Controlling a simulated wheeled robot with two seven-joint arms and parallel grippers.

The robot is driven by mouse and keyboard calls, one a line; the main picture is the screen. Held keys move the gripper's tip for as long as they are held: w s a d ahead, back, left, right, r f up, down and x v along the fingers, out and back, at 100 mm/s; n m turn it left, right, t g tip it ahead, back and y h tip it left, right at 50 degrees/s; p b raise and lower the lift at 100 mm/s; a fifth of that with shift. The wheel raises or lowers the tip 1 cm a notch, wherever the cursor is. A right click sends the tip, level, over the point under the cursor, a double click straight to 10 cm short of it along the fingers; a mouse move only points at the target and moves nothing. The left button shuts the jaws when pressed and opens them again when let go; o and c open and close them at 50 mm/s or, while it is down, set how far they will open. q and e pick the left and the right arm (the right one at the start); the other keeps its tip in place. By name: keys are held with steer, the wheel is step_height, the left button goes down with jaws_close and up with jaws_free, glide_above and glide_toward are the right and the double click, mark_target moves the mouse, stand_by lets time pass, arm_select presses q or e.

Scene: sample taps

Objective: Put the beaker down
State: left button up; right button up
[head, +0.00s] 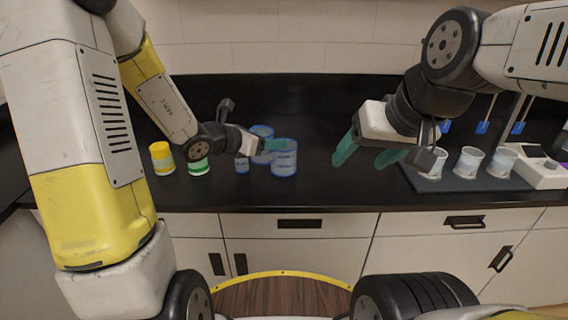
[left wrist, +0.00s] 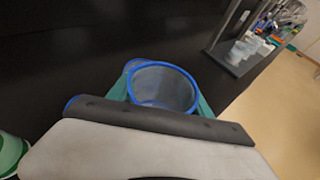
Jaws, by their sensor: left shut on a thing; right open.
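My left gripper (head: 275,144) is shut on a clear beaker (head: 284,160) with a blue rim, at the middle of the black counter. In the left wrist view the beaker (left wrist: 163,88) looks upright between the green fingers, with another blue rim close behind it. Its base is at or very near the counter (head: 310,188); I cannot tell if it touches. Another blue-marked beaker (head: 262,131) is just behind it, and a smaller blue-marked vessel (head: 242,165) is to its left. My right gripper (head: 368,153) is open and empty above the counter, further right.
A yellow-capped jar (head: 161,158) and a green-capped jar (head: 198,166) stand on the left. On the right, several cups (head: 468,162) stand on a dark tray under blue taps (head: 482,127), beside a white device (head: 540,168). The counter between the held beaker and the tray is clear.

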arm_select(q)
steer(key=s+d+m+g+h, duration=0.4)
steer(key=s+d+m+g, duration=0.1)
steer(key=d, duration=0.4)
glide_above(292, 141)
steer(key=s, duration=0.2)
steer(key=f, duration=0.1)
steer(key=shift+f+m+g, duration=0.4)
steer(key=shift+f, duration=1.45)
steer(key=shift+f, duration=0.1)
steer(key=shift+f, duration=0.5)
steer(key=o, duration=1.3)
steer(key=shift+f, duration=0.1)
steer(key=shift+a, duration=0.1)
